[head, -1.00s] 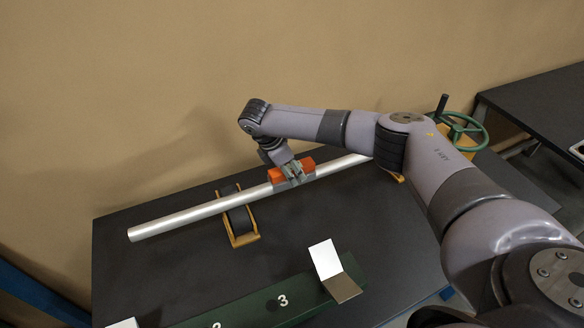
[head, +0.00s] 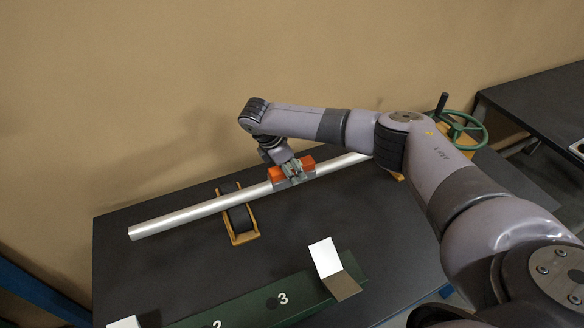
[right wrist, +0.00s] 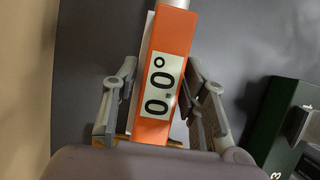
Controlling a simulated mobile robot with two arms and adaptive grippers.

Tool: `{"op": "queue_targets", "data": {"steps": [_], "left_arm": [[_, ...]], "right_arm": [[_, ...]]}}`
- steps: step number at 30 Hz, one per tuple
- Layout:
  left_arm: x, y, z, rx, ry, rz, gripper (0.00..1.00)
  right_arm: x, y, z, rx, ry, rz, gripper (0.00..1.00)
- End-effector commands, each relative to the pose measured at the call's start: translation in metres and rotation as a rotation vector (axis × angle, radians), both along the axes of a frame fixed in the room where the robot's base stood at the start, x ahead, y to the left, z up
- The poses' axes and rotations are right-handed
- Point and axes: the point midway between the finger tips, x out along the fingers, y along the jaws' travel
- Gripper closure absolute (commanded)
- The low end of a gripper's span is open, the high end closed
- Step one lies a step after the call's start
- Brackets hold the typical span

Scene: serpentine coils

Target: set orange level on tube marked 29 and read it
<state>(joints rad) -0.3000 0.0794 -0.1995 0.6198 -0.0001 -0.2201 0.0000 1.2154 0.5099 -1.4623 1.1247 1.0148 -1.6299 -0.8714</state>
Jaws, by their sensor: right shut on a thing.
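The orange level (head: 276,174) sits on, or right at, the upper side of a long silver tube (head: 185,219), in line with it. Whether it fully touches the tube I cannot tell. My right gripper (head: 293,171) is shut on the middle of the level from above. In the right wrist view the level (right wrist: 175,32) lies between the two fingers, and its display (right wrist: 161,88) reads 0.0°. No number 29 can be read on the tube. My left gripper is not in view.
The tube rests across a yellow-framed roller stand (head: 240,221) on the dark table (head: 130,285). A green handwheel (head: 465,131) stands at the tube's far right. A green rack (head: 255,312) with numbers and a white angled card (head: 325,259) is at the front.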

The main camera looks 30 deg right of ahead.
Motion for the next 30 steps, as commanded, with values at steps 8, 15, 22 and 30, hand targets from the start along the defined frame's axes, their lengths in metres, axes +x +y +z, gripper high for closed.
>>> {"op": "queue_targets", "data": {"steps": [8, 15, 22, 30], "left_arm": [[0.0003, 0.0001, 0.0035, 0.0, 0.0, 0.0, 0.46], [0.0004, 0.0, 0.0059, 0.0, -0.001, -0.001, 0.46], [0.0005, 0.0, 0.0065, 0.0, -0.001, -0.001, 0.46], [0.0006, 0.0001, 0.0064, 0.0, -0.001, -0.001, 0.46]], "right_arm": [[0.0003, 0.0002, 0.0008, 0.0, -0.001, 0.0, 0.93], [0.0003, 0.0002, 0.0008, 0.001, -0.001, 0.0, 0.93], [0.0002, 0.0002, 0.0001, 0.0, 0.0, 0.0, 0.93], [0.0002, 0.0002, 0.0001, 0.0, 0.0, 0.0, 0.93]]}}
